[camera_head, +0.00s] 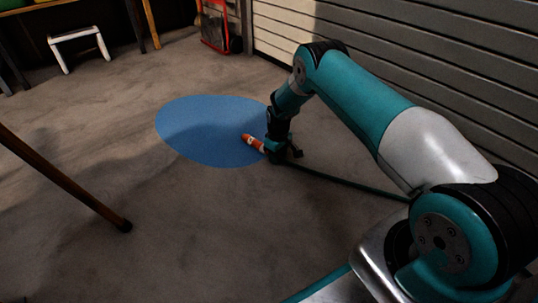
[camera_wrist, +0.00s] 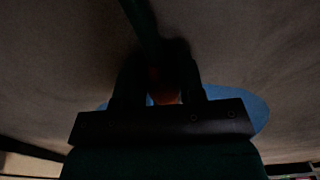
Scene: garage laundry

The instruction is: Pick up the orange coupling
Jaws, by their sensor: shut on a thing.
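The orange coupling (camera_head: 252,142), with a pale band, sticks out to the left of my gripper (camera_head: 276,153) in the head view. It is low, over or at the right edge of the blue round mat; I cannot tell whether it touches the floor. My gripper is shut on it, and the jaws hide part of it. In the wrist view the coupling (camera_wrist: 166,97) shows dimly as orange between the two dark fingers of my gripper (camera_wrist: 160,70). A dark green hose (camera_head: 345,180) runs right from beside the gripper; it also shows in the wrist view (camera_wrist: 142,22).
The blue mat (camera_head: 205,125) lies flat on the grey floor. A brown wooden leg (camera_head: 70,185) stands at the left. A white stool (camera_head: 80,48) and a red hand truck (camera_head: 214,32) are at the back. A slatted wall (camera_head: 430,60) is on the right. Floor in front is clear.

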